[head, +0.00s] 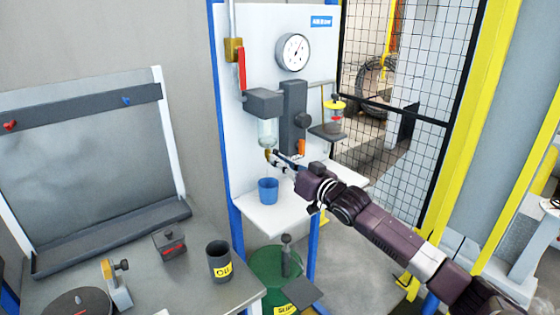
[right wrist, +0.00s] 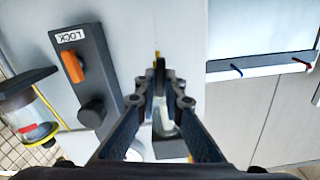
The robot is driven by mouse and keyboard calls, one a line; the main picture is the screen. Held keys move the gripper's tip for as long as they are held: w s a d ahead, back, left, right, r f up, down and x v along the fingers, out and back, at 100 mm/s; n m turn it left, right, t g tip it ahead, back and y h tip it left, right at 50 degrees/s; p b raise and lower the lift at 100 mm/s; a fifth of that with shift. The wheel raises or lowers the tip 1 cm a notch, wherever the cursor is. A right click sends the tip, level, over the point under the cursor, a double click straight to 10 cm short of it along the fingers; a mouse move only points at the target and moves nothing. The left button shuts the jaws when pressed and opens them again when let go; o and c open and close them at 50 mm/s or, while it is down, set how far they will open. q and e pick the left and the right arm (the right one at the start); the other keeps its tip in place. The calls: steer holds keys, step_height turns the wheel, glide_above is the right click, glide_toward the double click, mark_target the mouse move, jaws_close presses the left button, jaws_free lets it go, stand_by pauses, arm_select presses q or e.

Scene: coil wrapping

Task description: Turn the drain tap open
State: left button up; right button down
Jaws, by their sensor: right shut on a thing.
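The drain tap (head: 268,152) is a small brass piece under the clear bowl (head: 267,132) of the filter unit on the white panel. In the right wrist view a bit of the brass tap (right wrist: 157,55) shows past my fingertips. My right gripper (head: 276,156) reaches in from the right and is shut on the tap; its fingers also show in the right wrist view (right wrist: 160,72). The fingers hide most of the tap, so I cannot tell how far it is turned. My left gripper is not in view.
A blue cup (head: 268,190) stands on the white shelf (head: 262,215) below the tap. A red lever (head: 242,72), a gauge (head: 293,52) and an orange lock knob (right wrist: 75,68) are on the panel. A workbench with a dark cup (head: 219,262) is at lower left.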

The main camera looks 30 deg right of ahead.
steer(key=shift+f+n, duration=0.1)
steer(key=shift+n, duration=0.9)
steer(key=c, duration=2)
jaws_free()
steer(key=shift+c, duration=0.2)
steer(key=s, duration=1.2)
steer(key=shift+d, duration=0.45)
